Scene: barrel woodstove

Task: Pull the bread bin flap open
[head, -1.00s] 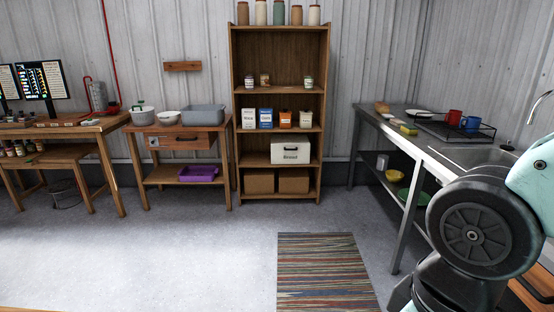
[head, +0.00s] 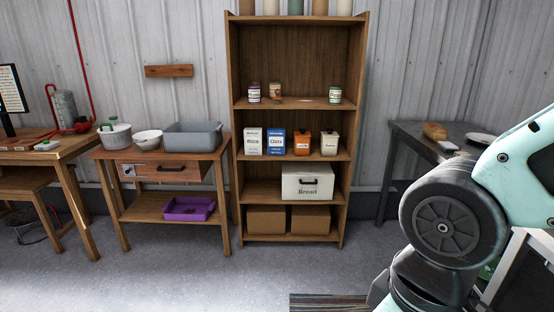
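The bread bin (head: 307,190) is a cream box lettered "Bread" with a dark handle (head: 308,181) on its front flap. It stands on the lower middle shelf of the wooden bookcase (head: 235,130), toward the right side. Its flap looks shut. My arm fills the right side of the head view, well in front of the bookcase. My gripper is not in view.
Two cardboard boxes (head: 266,219) sit below the bin, and boxes and jars stand above it. A wooden side table (head: 165,208) stands left of the bookcase. A metal counter (head: 405,135) stands to the right. A striped rug (head: 325,303) lies on otherwise clear floor in front.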

